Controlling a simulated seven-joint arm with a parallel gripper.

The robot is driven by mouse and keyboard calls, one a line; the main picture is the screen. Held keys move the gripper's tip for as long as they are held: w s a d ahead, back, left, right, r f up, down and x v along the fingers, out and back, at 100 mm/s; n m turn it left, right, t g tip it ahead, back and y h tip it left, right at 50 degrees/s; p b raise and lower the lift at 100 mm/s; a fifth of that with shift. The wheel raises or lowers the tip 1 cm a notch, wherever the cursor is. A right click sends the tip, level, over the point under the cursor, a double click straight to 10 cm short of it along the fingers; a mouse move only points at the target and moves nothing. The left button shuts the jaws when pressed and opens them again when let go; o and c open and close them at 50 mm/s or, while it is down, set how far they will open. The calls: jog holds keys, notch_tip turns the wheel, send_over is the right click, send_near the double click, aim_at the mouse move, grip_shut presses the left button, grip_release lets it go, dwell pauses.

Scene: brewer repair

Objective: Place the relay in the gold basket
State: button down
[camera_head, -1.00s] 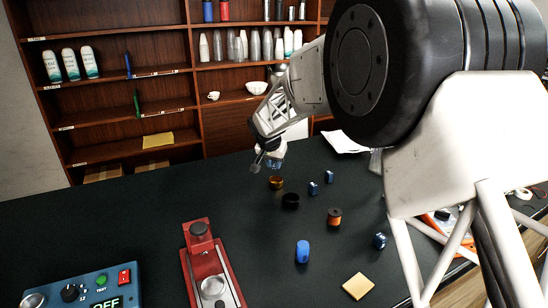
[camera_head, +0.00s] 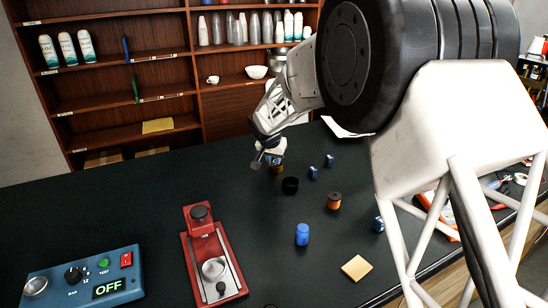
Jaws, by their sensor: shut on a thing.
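My gripper (camera_head: 270,158) is at the far middle of the black table, pointing down. It is shut on a small blue block, the relay (camera_head: 275,160), which is partly hidden by the fingers.
A red press (camera_head: 213,265) and blue control box (camera_head: 85,277) stand at front left.

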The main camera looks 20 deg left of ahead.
jog(key=c, duration=0.9)
grip_release()
jog(key=shift+r, duration=3.55)
jog(key=shift+d, duration=0.1)
